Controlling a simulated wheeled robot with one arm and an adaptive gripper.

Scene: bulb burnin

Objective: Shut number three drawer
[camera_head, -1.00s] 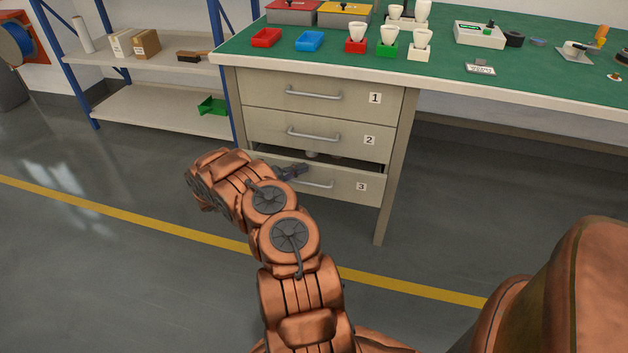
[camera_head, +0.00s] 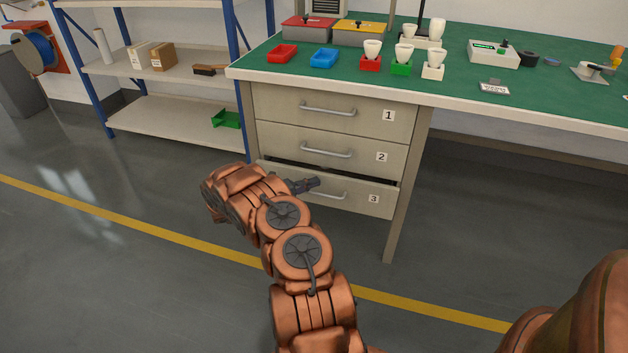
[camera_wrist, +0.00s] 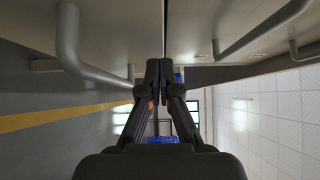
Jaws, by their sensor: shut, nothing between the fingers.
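The number three drawer (camera_head: 352,196) is the lowest of the grey drawers under the bench. It stands slightly out, with a thin dark gap above its front. My gripper (camera_head: 316,183) is shut and empty at the upper left of that front, near its bar handle. In the wrist view my closed fingertips (camera_wrist: 159,64) point along the seam between two drawer fronts. The lower front, with its handle (camera_wrist: 82,62), is on the left there. I cannot tell whether the fingertips touch the drawer. My arm hides the drawer's left part.
Drawers one (camera_head: 360,117) and two (camera_head: 350,151) above look closed, with projecting bar handles. A table leg (camera_head: 405,200) stands right of the drawers. A shelf rack (camera_head: 165,75) is at the left. The floor in front is open, crossed by a yellow line (camera_head: 120,220).

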